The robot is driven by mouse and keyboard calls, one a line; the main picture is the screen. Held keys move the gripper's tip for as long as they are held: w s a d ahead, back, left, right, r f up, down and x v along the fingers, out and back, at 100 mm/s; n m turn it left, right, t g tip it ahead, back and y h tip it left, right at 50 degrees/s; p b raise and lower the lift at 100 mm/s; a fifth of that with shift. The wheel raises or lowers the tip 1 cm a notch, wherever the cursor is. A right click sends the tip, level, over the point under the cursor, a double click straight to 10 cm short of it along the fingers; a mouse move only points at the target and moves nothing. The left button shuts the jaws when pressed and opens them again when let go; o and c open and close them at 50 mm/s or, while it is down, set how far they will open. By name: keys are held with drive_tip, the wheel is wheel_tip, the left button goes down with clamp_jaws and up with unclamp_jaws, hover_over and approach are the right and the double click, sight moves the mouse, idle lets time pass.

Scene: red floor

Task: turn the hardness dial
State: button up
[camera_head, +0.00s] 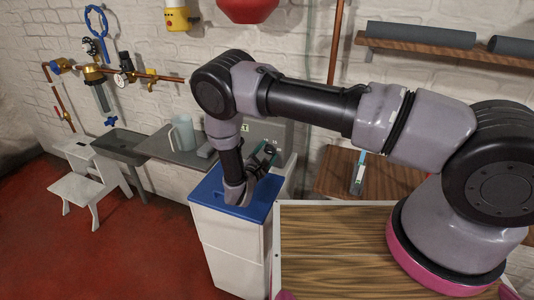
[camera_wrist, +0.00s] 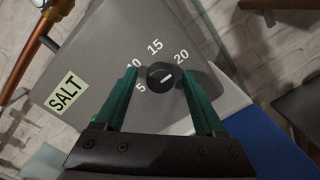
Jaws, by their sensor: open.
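The hardness dial (camera_wrist: 160,76) is a small round black knob with a white mark on a grey panel (camera_wrist: 95,45). The numbers 5, 10, 15 and 20 are printed around it, and a SALT label sits to its left. My gripper (camera_wrist: 162,71) is open, with one green finger on each side of the dial and a gap to it on both sides. I cannot tell how far the fingertips are from the panel. In the head view my gripper (camera_head: 264,156) is at the grey unit behind the blue lid; the dial is hidden there.
A white cabinet with a blue lid (camera_head: 207,192) stands below my arm. A pitcher (camera_head: 182,133) stands on a grey counter to the left, near copper pipes and valves (camera_head: 95,75). A wooden-topped surface (camera_head: 330,245) is at the front right. A white step stool (camera_head: 85,185) stands at far left.

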clamp_jaws()
drive_tip(key=shift+n, duration=0.3)
drive_tip(key=n, duration=0.5)
drive_tip(key=shift+a, duration=0.1)
drive_tip(key=n, duration=0.6)
drive_tip(key=shift+n, duration=0.3)
idle(0.4)
unclamp_jaws()
